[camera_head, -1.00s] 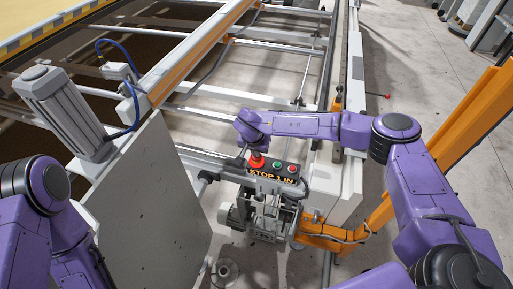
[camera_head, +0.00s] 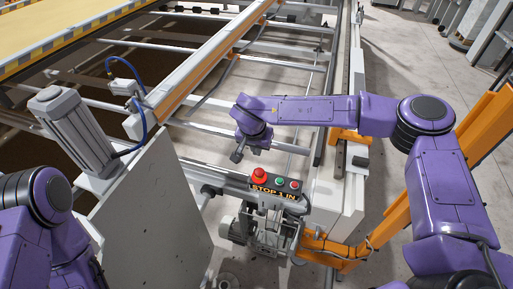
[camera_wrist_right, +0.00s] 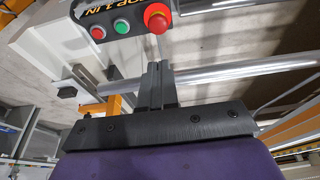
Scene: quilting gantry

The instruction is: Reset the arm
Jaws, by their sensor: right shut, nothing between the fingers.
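My right arm (camera_head: 310,110) reaches in from the right in the head view, its forearm level above the gantry rails. My right gripper (camera_head: 237,156) points down, above and to the left of the red stop button, apart from it. In the right wrist view the gripper (camera_wrist_right: 157,68) has its two dark fingers together with nothing between them. My left arm (camera_head: 40,215) shows at the lower left, but its gripper is out of view.
The control box (camera_head: 272,196) carries a red mushroom button (camera_head: 260,175), a green and a small red button. A grey motor cylinder (camera_head: 72,125) stands left. An orange post (camera_head: 485,125) and white rails (camera_head: 190,85) surround the arm.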

